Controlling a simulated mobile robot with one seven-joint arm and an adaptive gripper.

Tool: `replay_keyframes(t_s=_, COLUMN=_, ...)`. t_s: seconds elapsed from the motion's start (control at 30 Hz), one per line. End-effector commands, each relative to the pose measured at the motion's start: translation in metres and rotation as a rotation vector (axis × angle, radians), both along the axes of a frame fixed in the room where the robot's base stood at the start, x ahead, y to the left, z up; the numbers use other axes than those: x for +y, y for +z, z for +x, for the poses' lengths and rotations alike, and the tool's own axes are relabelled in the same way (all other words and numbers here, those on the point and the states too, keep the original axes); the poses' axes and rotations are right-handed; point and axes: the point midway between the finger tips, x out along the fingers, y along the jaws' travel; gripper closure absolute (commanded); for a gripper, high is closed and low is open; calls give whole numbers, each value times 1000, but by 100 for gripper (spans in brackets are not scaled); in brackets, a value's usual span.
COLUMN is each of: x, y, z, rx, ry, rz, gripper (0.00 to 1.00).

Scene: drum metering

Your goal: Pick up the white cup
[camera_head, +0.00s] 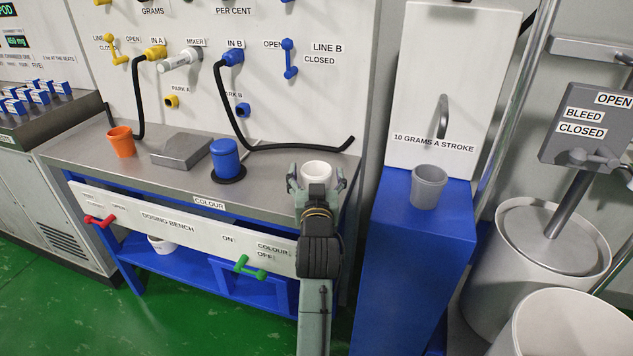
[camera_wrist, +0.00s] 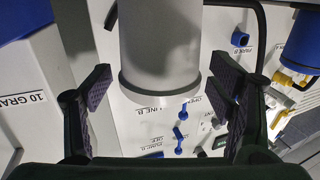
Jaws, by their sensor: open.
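The white cup (camera_head: 317,171) stands at the right end of the grey dosing bench top (camera_head: 270,196), near its front edge. My gripper (camera_head: 317,181) is open, with one finger on each side of the cup. In the head view my gripper hides the cup's lower part.
A blue canister (camera_head: 225,157) on a dark pad, a grey scale plate (camera_head: 181,151) and an orange cup (camera_head: 121,141) stand left on the bench. A black hose (camera_head: 300,147) lies behind the white cup. A grey cup (camera_head: 429,186) stands on the blue pedestal (camera_head: 415,255) at right.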

Motion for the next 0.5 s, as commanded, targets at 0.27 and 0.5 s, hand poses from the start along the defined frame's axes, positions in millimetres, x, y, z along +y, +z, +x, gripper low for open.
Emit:
replay_keyframes(t_s=0.27, x=0, y=0, z=0, rx=0, ry=0, rz=0, gripper=36)
replay_keyframes(t_s=0.5, x=0, y=0, z=-1, rx=0, ry=0, rz=0, gripper=52)
